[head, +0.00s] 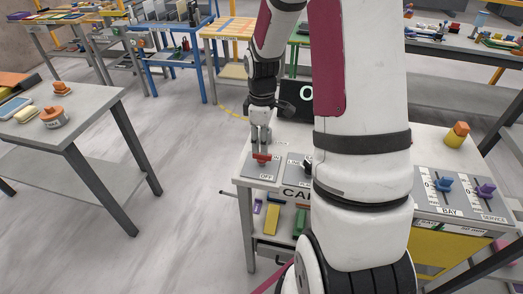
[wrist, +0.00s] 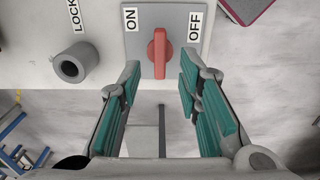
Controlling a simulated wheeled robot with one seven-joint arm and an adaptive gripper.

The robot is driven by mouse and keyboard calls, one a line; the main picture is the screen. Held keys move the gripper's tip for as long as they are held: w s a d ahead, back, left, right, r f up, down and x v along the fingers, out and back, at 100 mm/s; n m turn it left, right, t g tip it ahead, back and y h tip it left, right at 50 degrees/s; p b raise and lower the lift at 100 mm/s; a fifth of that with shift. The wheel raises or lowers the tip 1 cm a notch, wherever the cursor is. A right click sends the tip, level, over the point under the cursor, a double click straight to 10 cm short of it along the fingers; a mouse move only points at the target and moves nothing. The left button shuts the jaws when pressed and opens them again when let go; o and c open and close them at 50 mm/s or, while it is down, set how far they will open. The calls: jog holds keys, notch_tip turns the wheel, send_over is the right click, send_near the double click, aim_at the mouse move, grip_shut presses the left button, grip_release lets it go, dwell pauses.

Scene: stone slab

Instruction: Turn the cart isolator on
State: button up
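The isolator is a red rotary handle (wrist: 160,52) on a grey plate (wrist: 180,18) with an ON label to its upper left and an OFF label to its upper right in the wrist view. The handle stands upright in that view, its long axis between the two labels. My gripper (wrist: 161,78) is open, with one teal-padded finger on each side, just short of the handle in the picture. I cannot tell whether either finger touches it. In the head view my gripper (head: 261,147) points down right over the red handle (head: 262,157) at the cart's left corner.
A grey round lock fitting (wrist: 72,65) sits left of the plate in the wrist view. The cart (head: 246,187) also bears blue (head: 443,185) and purple (head: 485,190) knobs and an orange-yellow piece (head: 457,135). A grey table (head: 98,107) stands left, with clear floor between.

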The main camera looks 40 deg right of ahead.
aim_at(262, 156)
jog(key=shift+f, duration=2.15)
grip_shut()
